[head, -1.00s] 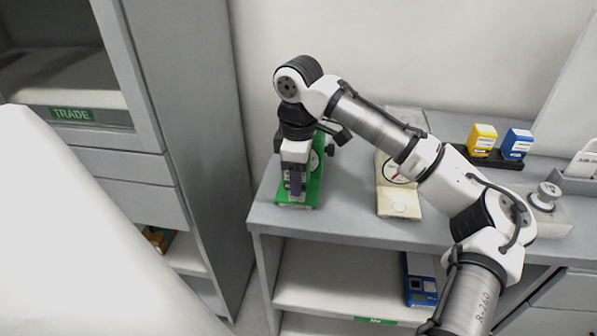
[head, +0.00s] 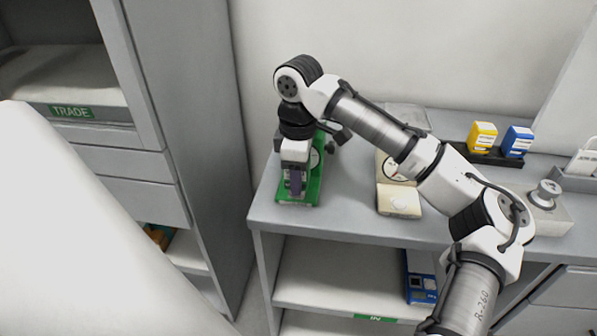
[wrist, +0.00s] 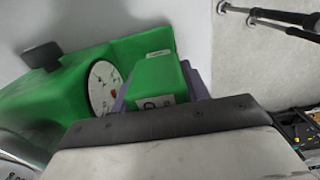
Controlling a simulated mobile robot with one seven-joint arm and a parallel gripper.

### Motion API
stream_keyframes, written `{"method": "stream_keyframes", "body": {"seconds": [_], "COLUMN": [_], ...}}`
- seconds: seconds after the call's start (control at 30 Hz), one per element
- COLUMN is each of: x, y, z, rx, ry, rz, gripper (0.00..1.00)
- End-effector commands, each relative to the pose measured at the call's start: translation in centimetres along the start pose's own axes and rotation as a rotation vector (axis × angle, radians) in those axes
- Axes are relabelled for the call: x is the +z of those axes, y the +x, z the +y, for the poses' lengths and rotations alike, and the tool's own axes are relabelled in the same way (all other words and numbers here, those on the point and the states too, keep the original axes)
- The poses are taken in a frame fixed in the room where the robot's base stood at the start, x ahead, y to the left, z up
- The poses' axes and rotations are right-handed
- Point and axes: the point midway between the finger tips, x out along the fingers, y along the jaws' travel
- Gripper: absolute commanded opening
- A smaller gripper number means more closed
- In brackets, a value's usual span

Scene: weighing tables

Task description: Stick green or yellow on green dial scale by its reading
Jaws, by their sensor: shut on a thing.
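The green dial scale (head: 316,184) stands at the left end of the grey table. In the wrist view its green body (wrist: 45,98) fills the left side, and its round white dial (wrist: 103,86) with a red mark shows partly. I cannot read the pointer's value. My gripper (head: 296,182) points down over the scale's front and is shut on a green block (wrist: 155,80) with a small white label, close in front of the dial. The block is mostly hidden in the head view. I cannot tell whether it touches the scale. A yellow block (head: 482,136) stands in a black rack (head: 492,158).
A blue block (head: 517,141) shares the rack at the back right. A beige dial scale (head: 399,200) stands right of the green one, partly behind my arm. A grey scale with a metal weight (head: 546,193) is farther right. A tall cabinet (head: 190,120) stands left of the table.

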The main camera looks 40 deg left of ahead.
Motion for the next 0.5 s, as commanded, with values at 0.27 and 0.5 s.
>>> {"method": "stream_keyframes", "body": {"seconds": [0.27, 0.5], "x": [0.00, 0.00], "y": [0.35, 0.65], "z": [0.00, 0.00], "rx": [0.000, 0.000], "ry": [0.000, 0.000], "rz": [0.000, 0.000], "gripper": [0.27, 0.27]}}
